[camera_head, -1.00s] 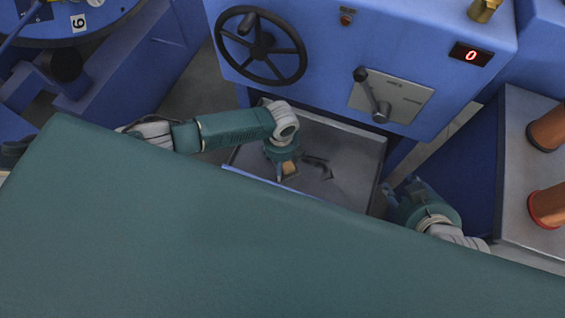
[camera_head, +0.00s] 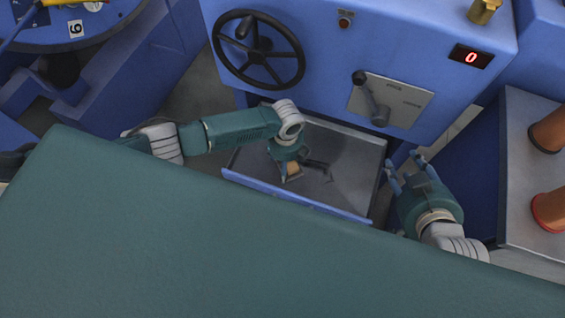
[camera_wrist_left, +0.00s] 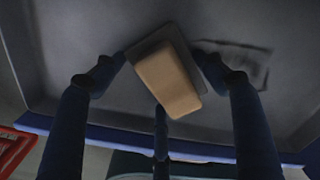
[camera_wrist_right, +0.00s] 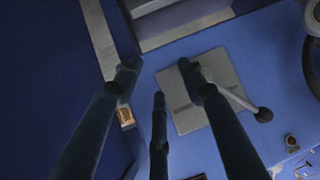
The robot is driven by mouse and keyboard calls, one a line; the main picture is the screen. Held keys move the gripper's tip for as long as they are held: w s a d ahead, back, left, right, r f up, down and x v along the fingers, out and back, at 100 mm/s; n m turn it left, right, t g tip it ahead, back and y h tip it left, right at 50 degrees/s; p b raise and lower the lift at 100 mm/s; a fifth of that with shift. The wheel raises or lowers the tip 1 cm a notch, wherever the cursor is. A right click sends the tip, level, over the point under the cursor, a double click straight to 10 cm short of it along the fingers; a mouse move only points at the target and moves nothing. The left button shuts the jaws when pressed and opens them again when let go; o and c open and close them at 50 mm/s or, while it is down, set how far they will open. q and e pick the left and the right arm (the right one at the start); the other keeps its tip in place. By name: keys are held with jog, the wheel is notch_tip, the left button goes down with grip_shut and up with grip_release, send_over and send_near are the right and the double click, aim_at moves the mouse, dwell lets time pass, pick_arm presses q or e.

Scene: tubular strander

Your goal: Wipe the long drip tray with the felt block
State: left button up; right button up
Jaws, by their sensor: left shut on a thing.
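The long drip tray (camera_head: 345,190) is a shallow grey metal tray with a blue front lip, low under the blue machine. Dark smears (camera_head: 318,166) mark its floor; they also show in the left wrist view (camera_wrist_left: 242,56). My left gripper (camera_head: 289,168) points down over the tray. It is shut on the felt block (camera_wrist_left: 168,82), a tan block with a grey base, left of the smears. The block (camera_head: 293,170) is partly hidden in the head view; whether it touches the tray floor I cannot tell. My right gripper (camera_head: 404,172) is open and empty, right of the tray.
A green surface (camera_head: 250,260) fills the foreground. Behind the tray stands the blue machine front with a handwheel (camera_head: 258,50) and a lever on a plate (camera_head: 375,105), also in the right wrist view (camera_wrist_right: 205,85). Copper-coloured spools (camera_head: 549,130) stand at right.

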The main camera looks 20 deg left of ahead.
aim_at(301, 172)
pick_arm(q)
jog(key=shift+s+d+f, duration=0.1)
jog(key=shift+d+f, duration=0.05)
jog(key=shift+d, duration=1.75)
jog(key=shift+s+d+f, duration=0.1)
jog(key=shift+d, duration=0.8)
jog(key=shift+s+d+b, duration=0.1)
jog(key=shift+d+b, duration=0.25)
jog(key=shift+d, duration=2.85)
jog(key=shift+a, duration=0.1)
pick_arm(e)
jog(key=w+a+r+t, duration=0.1)
jog(key=w+r+t, duration=0.1)
jog(key=r, duration=0.3)
jog(key=shift+w+a+t+y, duration=0.25)
jog(key=shift+w+t+y, duration=0.15)
jog(key=shift+w, duration=0.4)
pick_arm(q)
jog(key=shift+a, duration=0.1)
pick_arm(e)
jog(key=shift+f, duration=0.1)
